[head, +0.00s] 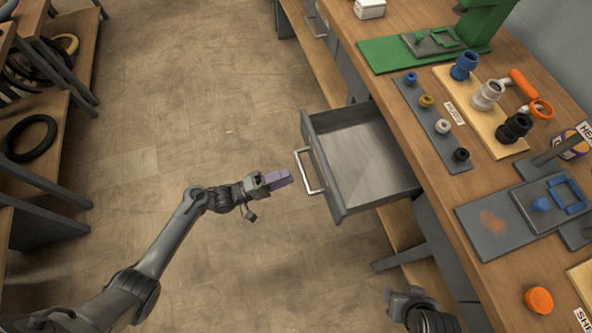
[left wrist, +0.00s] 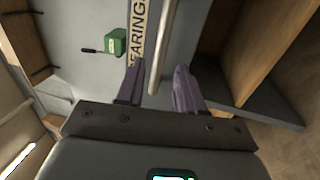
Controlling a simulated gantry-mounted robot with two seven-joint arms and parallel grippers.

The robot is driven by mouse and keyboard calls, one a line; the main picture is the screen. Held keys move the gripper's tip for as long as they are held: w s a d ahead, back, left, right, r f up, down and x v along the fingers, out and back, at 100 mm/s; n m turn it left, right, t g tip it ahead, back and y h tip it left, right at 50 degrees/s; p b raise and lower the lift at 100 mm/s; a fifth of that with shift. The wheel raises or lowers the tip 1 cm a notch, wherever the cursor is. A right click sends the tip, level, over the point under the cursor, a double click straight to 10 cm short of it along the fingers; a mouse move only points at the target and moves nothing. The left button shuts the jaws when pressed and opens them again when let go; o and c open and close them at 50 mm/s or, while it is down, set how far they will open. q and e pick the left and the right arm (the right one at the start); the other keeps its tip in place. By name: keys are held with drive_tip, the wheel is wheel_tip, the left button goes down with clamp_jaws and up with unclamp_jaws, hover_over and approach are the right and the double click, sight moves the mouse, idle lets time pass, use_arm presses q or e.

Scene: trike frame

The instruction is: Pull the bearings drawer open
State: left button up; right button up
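The grey bearings drawer (head: 335,193) stands pulled out from under the workbench, and its visible inside is empty. Its silver bar handle (head: 309,172) faces my left gripper (head: 284,179), whose purple fingers sit just left of it. In the left wrist view, the drawer front carries a label (left wrist: 137,30) partly reading "EARINGS". There the handle (left wrist: 167,45) runs lengthwise toward the gap between the left gripper's fingers (left wrist: 157,85). The fingers are apart, with no grip on the bar visible. My right gripper (head: 404,299) is at the bottom edge; its fingers are unclear.
The wooden workbench (head: 400,68) on the right holds a grey strip (head: 432,122) with several small rings, a board (head: 480,120) with larger fittings, and an orange cap (head: 538,300). Shelves with black tires (head: 30,138) stand at left. The floor between is clear.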

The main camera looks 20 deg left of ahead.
use_arm(q)
drive_tip(key=v, duration=0.4)
drive_tip(key=shift+s+a, duration=0.15)
drive_tip(key=shift+a, duration=0.05)
